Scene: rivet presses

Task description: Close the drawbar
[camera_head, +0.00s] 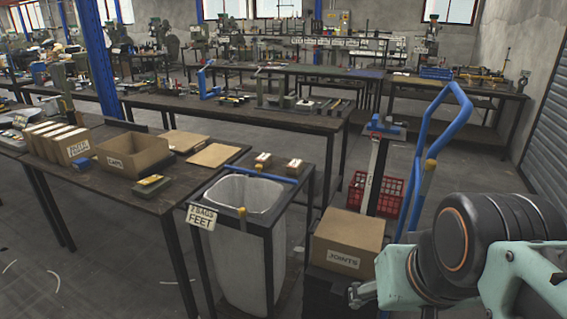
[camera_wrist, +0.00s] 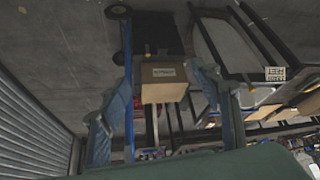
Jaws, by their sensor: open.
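In the head view, a tall bent blue tubular handle (camera_head: 418,150), which looks like the drawbar, rises behind a cardboard box at the right. A yellow-orange knob (camera_head: 430,165) sits partway up it. In the wrist view, a blue upright tube (camera_wrist: 128,45) runs at the left of the box and passes near the left finger; whether they touch cannot be told. My gripper (camera_head: 362,292) is low at the right of the head view, in front of the box. The wrist view shows my gripper (camera_wrist: 160,115) with fingers spread wide and nothing held between them.
The cardboard box (camera_head: 347,245) labelled JOINTS stands on a dark base; it also shows in the wrist view (camera_wrist: 163,82). Left of it is a bag stand (camera_head: 273,250) with a blue top bar. Behind are a red crate (camera_head: 375,194) and workbenches. A shutter (camera_head: 547,135) borders the right.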

